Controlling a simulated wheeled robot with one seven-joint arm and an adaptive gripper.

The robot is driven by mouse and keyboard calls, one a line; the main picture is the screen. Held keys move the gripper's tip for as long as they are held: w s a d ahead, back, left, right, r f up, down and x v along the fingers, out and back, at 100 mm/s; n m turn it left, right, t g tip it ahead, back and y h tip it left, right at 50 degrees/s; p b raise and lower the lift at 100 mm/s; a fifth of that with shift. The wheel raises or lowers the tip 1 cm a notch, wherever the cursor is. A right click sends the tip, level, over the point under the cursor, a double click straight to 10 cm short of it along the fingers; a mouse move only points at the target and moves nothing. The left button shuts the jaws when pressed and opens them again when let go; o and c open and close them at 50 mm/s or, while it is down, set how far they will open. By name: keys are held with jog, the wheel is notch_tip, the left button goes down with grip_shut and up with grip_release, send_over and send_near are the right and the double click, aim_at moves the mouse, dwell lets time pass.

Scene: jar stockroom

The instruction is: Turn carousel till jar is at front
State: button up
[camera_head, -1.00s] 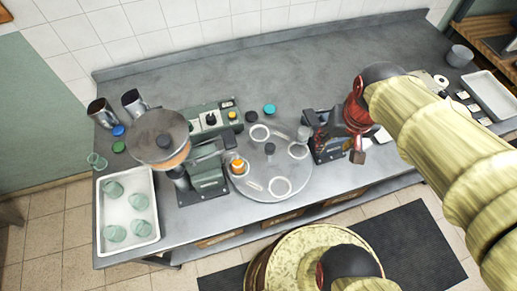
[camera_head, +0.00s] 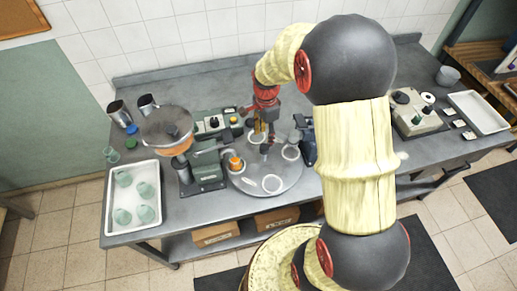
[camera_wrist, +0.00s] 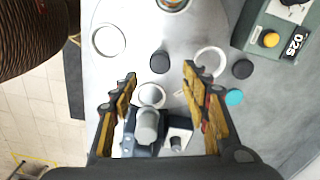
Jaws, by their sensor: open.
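The carousel (camera_head: 292,176) is a round grey turntable with pale ring seats and a dark centre knob (camera_wrist: 160,62). An empty ring seat (camera_head: 272,184) is at the front. My gripper (camera_head: 264,135) is over the back part of the carousel, pointing down. In the wrist view its fingers (camera_wrist: 160,76) are apart with nothing held between them. I cannot tell whether a fingertip touches the carousel.
Behind are a teal lid (camera_wrist: 234,97) and control box (camera_head: 212,122). A white tray (camera_head: 133,228) holds several glass jars.

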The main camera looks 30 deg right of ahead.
aim_at(265, 146)
jog(key=shift+f+m, duration=0.3)
jog(key=shift+f+b, duration=0.4)
jog(key=shift+f, duration=3.15)
jog(key=shift+c, duration=0.8)
grip_shut()
